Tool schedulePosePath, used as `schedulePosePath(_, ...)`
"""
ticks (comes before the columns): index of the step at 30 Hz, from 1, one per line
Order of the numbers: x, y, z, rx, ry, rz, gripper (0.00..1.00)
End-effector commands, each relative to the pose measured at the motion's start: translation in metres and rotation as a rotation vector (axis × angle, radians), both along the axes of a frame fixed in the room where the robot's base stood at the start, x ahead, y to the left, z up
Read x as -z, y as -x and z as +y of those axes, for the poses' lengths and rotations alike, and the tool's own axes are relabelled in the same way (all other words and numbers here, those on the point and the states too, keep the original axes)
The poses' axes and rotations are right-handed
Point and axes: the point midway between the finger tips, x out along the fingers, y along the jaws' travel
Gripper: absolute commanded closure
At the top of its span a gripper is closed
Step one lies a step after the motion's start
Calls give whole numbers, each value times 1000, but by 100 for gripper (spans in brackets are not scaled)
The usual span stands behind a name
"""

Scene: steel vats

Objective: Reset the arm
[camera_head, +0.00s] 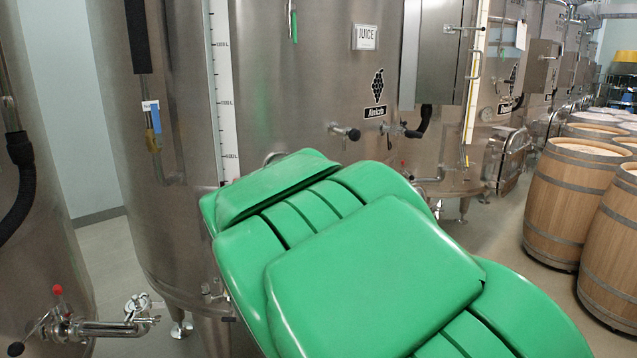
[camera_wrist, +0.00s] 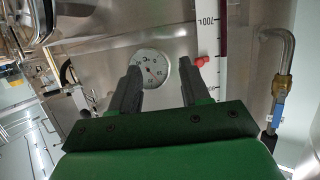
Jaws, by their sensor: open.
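My gripper (camera_wrist: 158,88) shows in the wrist view with its two dark fingers apart and nothing between them. Past the fingers is the wall of a steel vat, with a round white dial gauge (camera_wrist: 152,69) behind and beside the left finger. I cannot tell how far the fingertips are from the vat. In the head view my green arm covers the lower middle, in front of the large steel vat (camera_head: 290,80). The gripper itself is hidden there.
Wooden barrels (camera_head: 575,200) stand on the right. A valve with a red knob (camera_head: 58,291) juts out at the lower left. Some floor (camera_head: 110,262) shows between the left vats.

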Motion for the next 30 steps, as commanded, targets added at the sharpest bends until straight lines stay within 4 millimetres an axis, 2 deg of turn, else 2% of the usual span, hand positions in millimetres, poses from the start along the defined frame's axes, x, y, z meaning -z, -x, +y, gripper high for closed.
schedulePosePath(1,1,7,-15,-4,-14,43,54)
schedulePosePath(8,20,54,-66,-35,-77,269,54)
schedulePosePath(17,49,147,-126,-46,-138,581,54)
schedulePosePath(23,70,227,-161,-33,-154,794,54)
schedulePosePath(26,85,272,-183,-18,-125,907,54)
schedulePosePath(30,108,343,-218,15,-50,1080,54)
